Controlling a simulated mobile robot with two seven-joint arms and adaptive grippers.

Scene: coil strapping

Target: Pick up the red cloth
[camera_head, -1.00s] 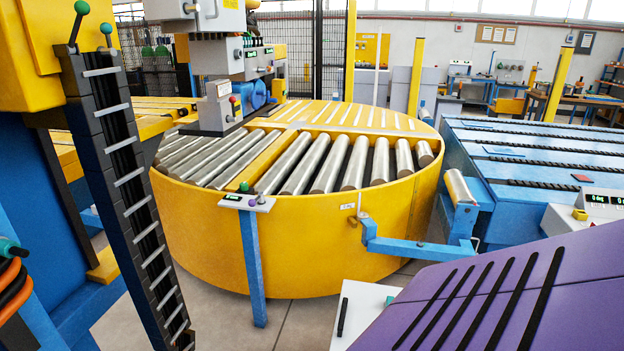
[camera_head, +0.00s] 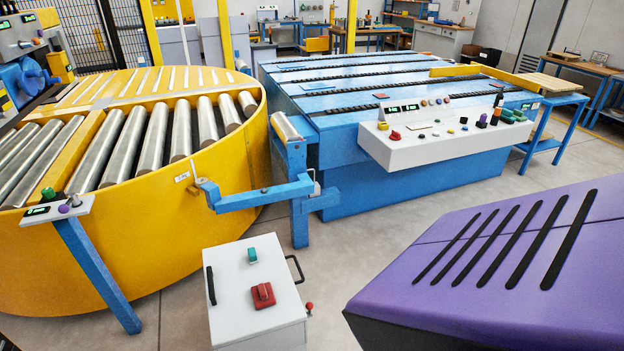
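A small, flat red piece (camera_head: 381,96) lies on the top of the blue slatted table (camera_head: 300,74), behind the white control panel. It is too small in the picture to tell for certain that it is the red cloth. Neither of my grippers is in view.
The white control panel (camera_head: 400,150) with buttons stands at the blue table's front edge. A white box (camera_head: 230,268) with a red switch stands on the floor in front. A yellow roller turntable (camera_head: 150,230) and a blue arm (camera_head: 255,199) are at left. Grey floor shows between them.

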